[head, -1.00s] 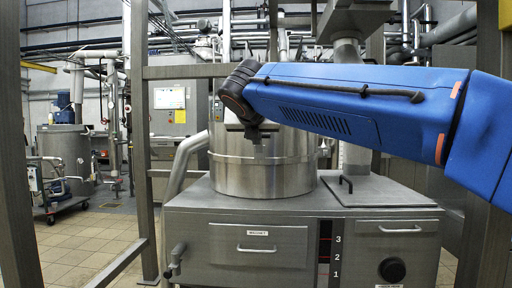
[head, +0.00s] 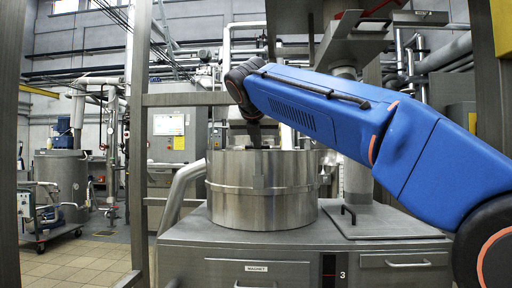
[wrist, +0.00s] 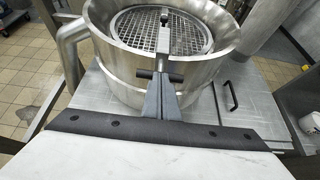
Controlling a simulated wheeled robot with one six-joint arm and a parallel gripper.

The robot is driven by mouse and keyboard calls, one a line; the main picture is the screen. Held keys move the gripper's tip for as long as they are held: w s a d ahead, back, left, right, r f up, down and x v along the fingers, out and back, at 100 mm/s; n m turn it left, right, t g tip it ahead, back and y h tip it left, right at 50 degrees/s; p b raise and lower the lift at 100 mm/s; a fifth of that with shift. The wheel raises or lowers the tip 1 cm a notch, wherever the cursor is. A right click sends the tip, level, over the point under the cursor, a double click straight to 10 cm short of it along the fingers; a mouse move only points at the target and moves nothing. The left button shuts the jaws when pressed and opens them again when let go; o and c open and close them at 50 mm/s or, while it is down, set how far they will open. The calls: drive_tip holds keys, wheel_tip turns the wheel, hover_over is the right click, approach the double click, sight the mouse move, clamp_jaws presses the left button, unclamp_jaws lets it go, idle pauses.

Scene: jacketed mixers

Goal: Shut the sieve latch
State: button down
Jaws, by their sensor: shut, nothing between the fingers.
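The round steel sieve drum (head: 290,190) stands on a steel cabinet; the wrist view shows its open top with a wire sieve grid (wrist: 140,32) inside. A narrow bar (wrist: 164,38) runs from the grid toward the near rim. At the rim a short crossbar with a dark left end (wrist: 144,74), seemingly the latch, lies at my fingertips. My gripper (wrist: 160,82) is shut and empty at this near rim; I cannot tell whether it touches the crossbar. In the head view my gripper (head: 254,143) points down at the drum's upper edge. Whether the latch is shut is unclear.
A steel frame post (head: 138,130) stands left of the drum, and a bent pipe (head: 180,195) runs beside it. A flat plate with a handle (head: 348,212) and a vertical column (head: 356,180) are on the right. A drawer (head: 258,272) is below.

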drive_tip(key=shift+w+r, duration=0.3)
drive_tip(key=shift+w, duration=0.1)
idle(0.4)
